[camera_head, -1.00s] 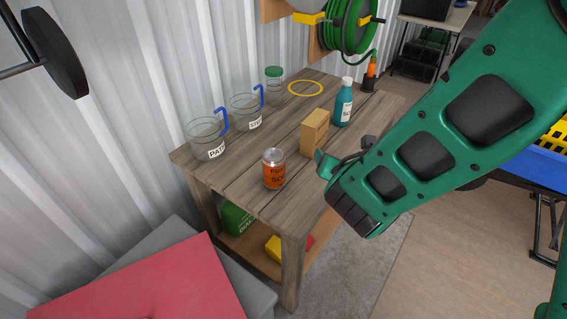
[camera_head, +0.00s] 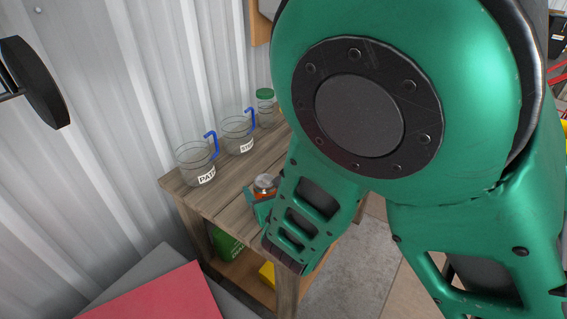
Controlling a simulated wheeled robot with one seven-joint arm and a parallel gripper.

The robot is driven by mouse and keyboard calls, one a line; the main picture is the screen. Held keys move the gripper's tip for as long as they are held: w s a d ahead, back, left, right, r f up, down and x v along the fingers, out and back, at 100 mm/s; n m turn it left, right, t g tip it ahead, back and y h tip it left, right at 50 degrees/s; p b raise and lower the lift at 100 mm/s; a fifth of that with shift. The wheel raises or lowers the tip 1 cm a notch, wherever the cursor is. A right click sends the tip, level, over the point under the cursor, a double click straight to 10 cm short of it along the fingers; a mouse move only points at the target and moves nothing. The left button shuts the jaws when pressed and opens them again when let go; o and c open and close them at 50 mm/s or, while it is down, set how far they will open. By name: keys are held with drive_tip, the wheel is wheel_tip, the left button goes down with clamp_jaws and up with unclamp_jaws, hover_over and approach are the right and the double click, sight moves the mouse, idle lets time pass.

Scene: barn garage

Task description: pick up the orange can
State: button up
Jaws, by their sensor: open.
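The orange can (camera_head: 265,187) stands on the wooden table (camera_head: 236,178), near its front edge. Its silver top and a strip of orange show; its lower part is hidden behind my gripper and arm. My gripper (camera_head: 262,205) is open, right at the can in the picture. Only a small green part of it shows, and my wrist hides the rest. I cannot tell whether the fingers are around the can or touching it.
Two clear jugs with blue handles (camera_head: 196,164) (camera_head: 237,133) and a green-lidded jar (camera_head: 265,108) stand along the wall side. A green container (camera_head: 226,245) and a yellow item (camera_head: 267,273) are on the lower shelf. A red-topped grey box (camera_head: 160,295) is at front left.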

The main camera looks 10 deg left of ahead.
drive_tip(key=x, duration=0.5)
drive_tip(key=c, duration=1.1)
